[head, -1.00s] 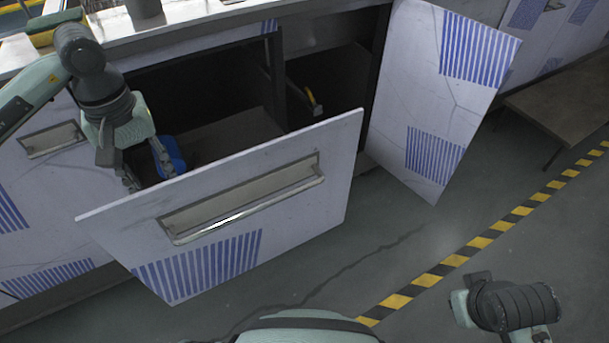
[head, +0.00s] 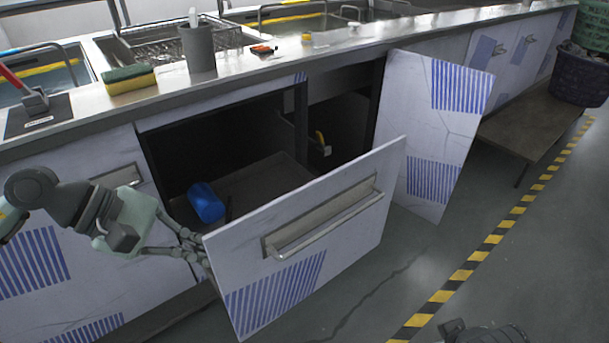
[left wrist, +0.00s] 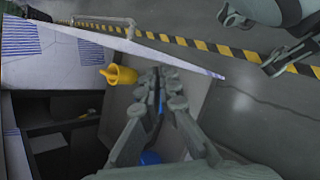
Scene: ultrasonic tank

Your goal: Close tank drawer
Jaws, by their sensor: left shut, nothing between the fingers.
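The tank drawer stands pulled out; its white front panel (head: 235,270) with blue stripes and a long metal handle (head: 325,222) faces the aisle. A blue item (head: 206,203) lies inside the drawer, behind the front. My left gripper (head: 205,262) is shut and empty at the left end of the front panel; whether it touches is unclear. In the left wrist view its fingers (left wrist: 163,78) point toward the panel's inner side (left wrist: 150,45). My right gripper (left wrist: 252,42) shows open in the left wrist view, with its fingers apart; in the head view only part of that arm shows.
A cabinet door (head: 425,140) hangs open right of the drawer. A yellow cup (left wrist: 120,76) shows in the left wrist view. The counter above holds a grey cup (head: 198,48) and a sponge (head: 130,79). A low bench (head: 530,125) stands right; the floor in front is clear.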

